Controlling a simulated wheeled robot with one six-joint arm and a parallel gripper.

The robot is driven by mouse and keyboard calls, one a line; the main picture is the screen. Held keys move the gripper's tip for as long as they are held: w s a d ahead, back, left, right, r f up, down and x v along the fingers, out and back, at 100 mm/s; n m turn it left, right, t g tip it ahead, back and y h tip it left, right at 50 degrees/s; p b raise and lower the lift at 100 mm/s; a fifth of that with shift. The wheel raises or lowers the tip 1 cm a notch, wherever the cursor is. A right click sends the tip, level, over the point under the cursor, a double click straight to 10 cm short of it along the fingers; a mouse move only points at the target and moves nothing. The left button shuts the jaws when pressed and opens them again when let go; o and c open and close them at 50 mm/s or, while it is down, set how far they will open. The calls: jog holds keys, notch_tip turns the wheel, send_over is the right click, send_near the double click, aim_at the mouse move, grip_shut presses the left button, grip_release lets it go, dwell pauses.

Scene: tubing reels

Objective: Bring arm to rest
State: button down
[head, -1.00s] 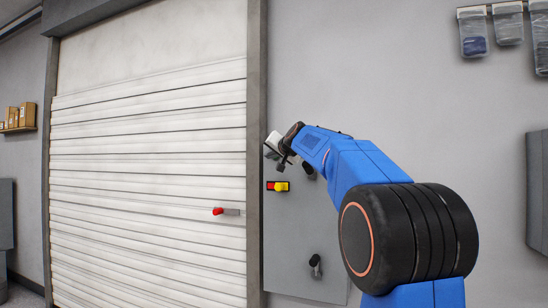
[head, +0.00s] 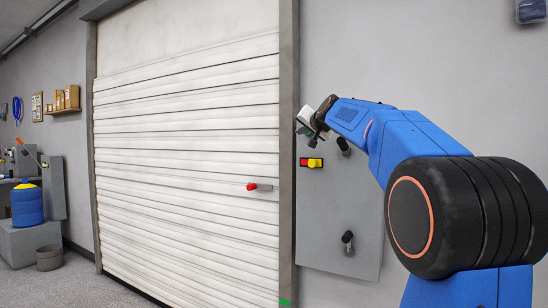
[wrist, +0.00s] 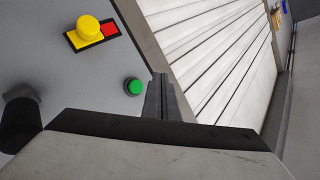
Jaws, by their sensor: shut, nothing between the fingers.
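My blue arm (head: 400,140) reaches from the right toward the grey wall panel beside the roller door. My gripper (head: 305,128) is at the panel's upper left in the head view, small and partly hidden by its own wrist. In the wrist view its two grey fingers (wrist: 162,92) are together with nothing between them. A green button (wrist: 133,86) shows just left of the fingertips; I cannot tell if they touch it. A yellow button (wrist: 90,28) with a red patch is farther up left; it also shows below the gripper in the head view (head: 314,162).
The white slatted roller door (head: 185,170) is down, with a red-tipped handle (head: 258,187). The grey panel (head: 325,225) bears black knobs (head: 347,238). At far left stand a blue drum (head: 27,205) and a grey bin (head: 50,257). The floor (head: 90,288) in front is clear.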

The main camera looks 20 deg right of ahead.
jog(key=s+a+f+n+g+y, duration=0.1)
jog(key=s+a+f+n+g, duration=0.2)
jog(key=s+a+f, duration=0.8)
jog(key=s+a+f+n+g+y, duration=0.25)
jog(key=s+a+f, duration=0.45)
jog(key=s+f, duration=0.7)
jog(key=s+a+f+n+g+h, duration=0.1)
jog(key=s+a+f+n+g, duration=0.2)
jog(key=s+f, duration=2.2)
notch_tip(320, 180, down, 2)
jog(key=g, duration=0.3)
jog(key=shift+s+a, duration=0.15)
